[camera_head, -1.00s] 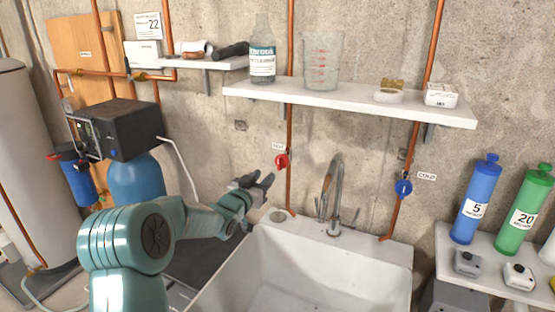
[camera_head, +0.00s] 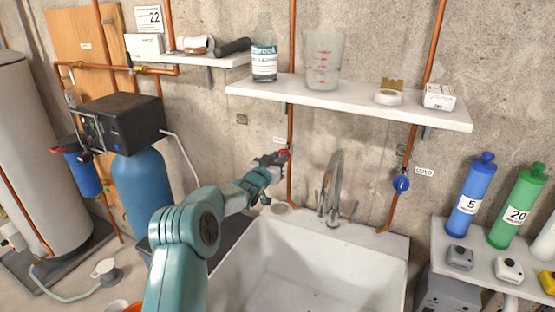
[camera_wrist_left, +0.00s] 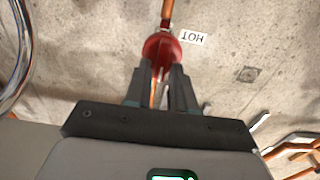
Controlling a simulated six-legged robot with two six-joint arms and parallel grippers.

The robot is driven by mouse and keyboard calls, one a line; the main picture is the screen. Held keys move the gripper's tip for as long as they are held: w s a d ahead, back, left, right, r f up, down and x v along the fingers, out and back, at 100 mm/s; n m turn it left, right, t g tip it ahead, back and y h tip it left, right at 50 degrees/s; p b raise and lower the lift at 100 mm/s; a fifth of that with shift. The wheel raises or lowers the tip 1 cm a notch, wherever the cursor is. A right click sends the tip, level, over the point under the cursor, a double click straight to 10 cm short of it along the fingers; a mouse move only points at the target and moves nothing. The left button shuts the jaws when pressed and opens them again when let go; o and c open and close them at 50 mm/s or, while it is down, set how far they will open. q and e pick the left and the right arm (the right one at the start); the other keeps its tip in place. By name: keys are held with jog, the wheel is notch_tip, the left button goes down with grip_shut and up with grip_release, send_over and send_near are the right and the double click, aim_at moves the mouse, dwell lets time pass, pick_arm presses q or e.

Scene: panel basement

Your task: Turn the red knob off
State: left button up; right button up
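The red knob (camera_head: 284,152) is on the left copper pipe above the sink, beside a small HOT label. My left gripper (camera_head: 275,158) reaches it from the left and covers part of it in the head view. In the left wrist view the red knob (camera_wrist_left: 162,46) shows just at the ends of my left gripper's fingers (camera_wrist_left: 161,72). The fingers are apart, with pipe visible between them. I cannot tell whether they touch the knob. My right gripper is in neither view.
The faucet (camera_head: 333,188) rises behind the white sink (camera_head: 378,247). A shelf (camera_head: 350,105) with a bottle and beaker is above. A black box (camera_head: 120,122) on a blue tank is left.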

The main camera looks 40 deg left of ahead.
pick_arm(q)
grip_shut()
jog(key=shift+w+d+f+m+b, duration=0.1)
jog(key=shift+d+f+m+b, duration=0.1)
jog(key=shift+m+b, duration=2.65)
jog(key=shift+d+f+m+b, duration=0.15)
jog(key=shift+m+b, duration=2.4)
jog(key=shift+m, duration=0.6)
jog(key=shift+w+d+f+m+b, duration=0.1)
jog(key=shift+d+f+m+b, duration=0.1)
jog(key=shift+m+b, duration=2.65)
jog(key=shift+m, duration=0.35)
